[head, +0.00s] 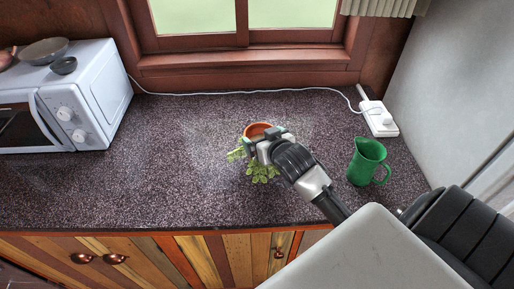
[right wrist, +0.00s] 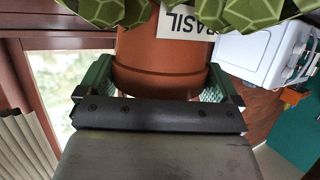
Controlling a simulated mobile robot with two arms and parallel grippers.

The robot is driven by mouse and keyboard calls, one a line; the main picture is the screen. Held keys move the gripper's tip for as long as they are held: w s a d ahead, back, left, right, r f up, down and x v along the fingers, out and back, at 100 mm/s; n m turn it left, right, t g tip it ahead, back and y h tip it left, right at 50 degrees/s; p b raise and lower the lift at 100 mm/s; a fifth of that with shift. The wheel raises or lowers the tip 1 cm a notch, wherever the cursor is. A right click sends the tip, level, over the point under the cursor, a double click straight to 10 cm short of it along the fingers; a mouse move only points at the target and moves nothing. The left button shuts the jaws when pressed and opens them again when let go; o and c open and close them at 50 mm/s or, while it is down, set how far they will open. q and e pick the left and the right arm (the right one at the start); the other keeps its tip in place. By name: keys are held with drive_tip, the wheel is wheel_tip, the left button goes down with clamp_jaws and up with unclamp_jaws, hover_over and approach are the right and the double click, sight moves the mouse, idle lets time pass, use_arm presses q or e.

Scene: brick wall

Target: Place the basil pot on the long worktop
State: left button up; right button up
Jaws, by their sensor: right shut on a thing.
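The basil pot is terracotta with green leaves and a white label. In the head view its terracotta part (head: 257,129) shows beyond my right gripper (head: 264,146), with leaves on the near side and below, so it looks tipped. My right gripper is shut on it. The right wrist view shows the pot (right wrist: 160,65) between the green finger pads, leaves at the top. It is over the middle of the long worktop (head: 180,170), dark and speckled. I cannot tell whether it touches the surface. My left gripper is not in view.
A green jug (head: 366,163) stands right of the gripper. A white power strip (head: 379,118) lies behind it, with its cable along the back. A white microwave (head: 75,98) with bowls on top stands at the left. The worktop's left middle is clear.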

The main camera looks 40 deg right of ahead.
drive_tip(key=shift+w+a+f, duration=0.35)
drive_tip(key=shift+w+a, duration=0.15)
drive_tip(key=shift+w, duration=0.25)
drive_tip(key=shift+w+f, duration=0.1)
drive_tip(key=shift+f, duration=0.1)
wheel_tip(320, 180, down, 3)
drive_tip(key=shift+f+p, duration=0.1)
drive_tip(key=shift+p, duration=0.35)
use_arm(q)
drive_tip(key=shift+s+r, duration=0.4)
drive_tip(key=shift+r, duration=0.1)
use_arm(e)
drive_tip(key=shift+f, duration=0.3)
drive_tip(key=shift+f, duration=0.1)
drive_tip(key=o, duration=1.5)
drive_tip(key=shift+f, duration=0.1)
drive_tip(key=shift+c, duration=0.2)
